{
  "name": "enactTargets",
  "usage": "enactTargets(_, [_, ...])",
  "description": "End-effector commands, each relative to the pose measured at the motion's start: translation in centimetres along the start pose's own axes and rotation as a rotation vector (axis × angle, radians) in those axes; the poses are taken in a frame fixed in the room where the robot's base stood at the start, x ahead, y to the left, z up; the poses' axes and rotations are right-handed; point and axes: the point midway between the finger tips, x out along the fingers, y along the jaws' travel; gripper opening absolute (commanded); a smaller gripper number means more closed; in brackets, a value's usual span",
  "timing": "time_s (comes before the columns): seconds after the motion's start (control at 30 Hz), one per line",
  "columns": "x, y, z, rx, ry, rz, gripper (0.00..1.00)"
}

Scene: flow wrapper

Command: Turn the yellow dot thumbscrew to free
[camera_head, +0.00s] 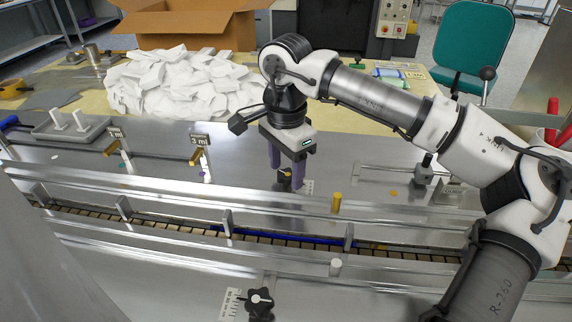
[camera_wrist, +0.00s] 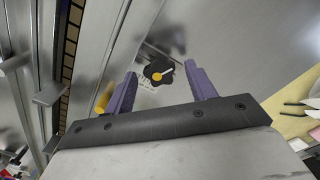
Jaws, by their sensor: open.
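The yellow dot thumbscrew is a black lobed knob (camera_wrist: 158,71) with a yellow dot and a pale pointer line on its face. In the wrist view it lies between and a little beyond my two purple fingertips, with a gap to each side. In the head view the knob (camera_head: 284,180) is partly hidden between the fingers. My gripper (camera_head: 287,172) points down over it; it also shows in the wrist view (camera_wrist: 159,78). The gripper is open and holds nothing. A scale plate (camera_head: 307,186) with markings lies beside the knob.
A conveyor with metal guide rails (camera_head: 180,207) runs in front of the knob. A yellow post (camera_head: 336,203) stands on the rail side. Another black knob (camera_head: 260,302) with a scale is nearer. White packets (camera_head: 175,85) are piled behind, by a cardboard box (camera_head: 190,25).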

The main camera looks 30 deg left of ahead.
Motion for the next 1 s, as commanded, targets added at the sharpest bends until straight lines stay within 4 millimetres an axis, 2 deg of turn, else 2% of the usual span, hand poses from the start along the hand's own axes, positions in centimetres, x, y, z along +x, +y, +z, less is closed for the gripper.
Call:
enactTargets(0.17, [-0.3, 0.0, 0.0, 0.0, 0.001, 0.0, 0.56])
enactTargets(0.27, [-1.3, 0.0, 0.0, 0.0, 0.003, -0.001, 0.56])
enactTargets(0.7, [-10.7, -0.1, 0.0, 0.0, 0.002, -0.002, 0.56])
enactTargets(0.83, [-12.6, -0.1, 0.0, 0.001, 0.001, 0.0, 0.56])
enactTargets(1.0, [-13.7, 0.0, 0.0, 0.001, 0.0, -0.001, 0.56])
